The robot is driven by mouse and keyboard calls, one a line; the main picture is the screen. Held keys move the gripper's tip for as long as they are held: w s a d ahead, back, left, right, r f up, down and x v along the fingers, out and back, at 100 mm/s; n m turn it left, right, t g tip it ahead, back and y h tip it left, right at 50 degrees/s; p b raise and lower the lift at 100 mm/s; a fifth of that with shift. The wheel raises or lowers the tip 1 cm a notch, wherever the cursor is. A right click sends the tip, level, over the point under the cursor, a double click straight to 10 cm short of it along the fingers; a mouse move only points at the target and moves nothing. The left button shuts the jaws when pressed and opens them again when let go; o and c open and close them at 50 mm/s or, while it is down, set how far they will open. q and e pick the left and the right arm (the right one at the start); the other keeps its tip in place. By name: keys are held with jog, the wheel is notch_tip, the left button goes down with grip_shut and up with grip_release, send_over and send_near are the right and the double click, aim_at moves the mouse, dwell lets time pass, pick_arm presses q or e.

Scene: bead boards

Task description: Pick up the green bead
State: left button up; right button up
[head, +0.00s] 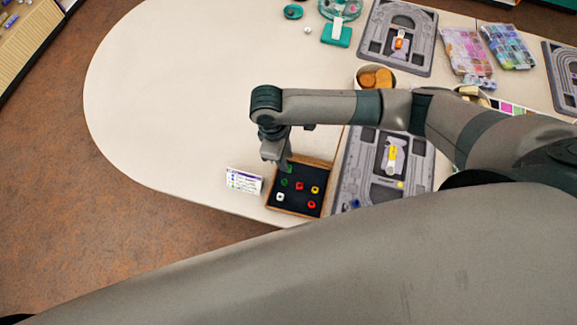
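A shallow wooden-edged tray (271,199) with a dark lining lies near the table's front edge and holds several small beads. A green bead (284,183) lies in its left part. Another bit of green (289,169) shows right at the fingertips of my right gripper (286,163), partly hidden by them. My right gripper points down over the tray's back left corner. Its fingers are seen too small and from above to tell whether they are open, shut or touching the green. My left gripper is not in view.
Red, yellow and white beads lie in the same tray. A small label card (244,181) stands left of it. A grey bead board (359,190) lies right of it, partly under my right arm. The table's left part (180,100) is clear.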

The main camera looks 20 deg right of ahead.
jog(key=shift+d+f+p, duration=0.15)
jog(key=shift+f+p, duration=0.55)
jog(key=shift+f, duration=0.05)
jog(key=shift+d+f+p, duration=0.2)
jog(key=shift+f+p, duration=0.3)
jog(key=shift+f, duration=1.35)
jog(key=shift+c, duration=0.6)
grip_shut()
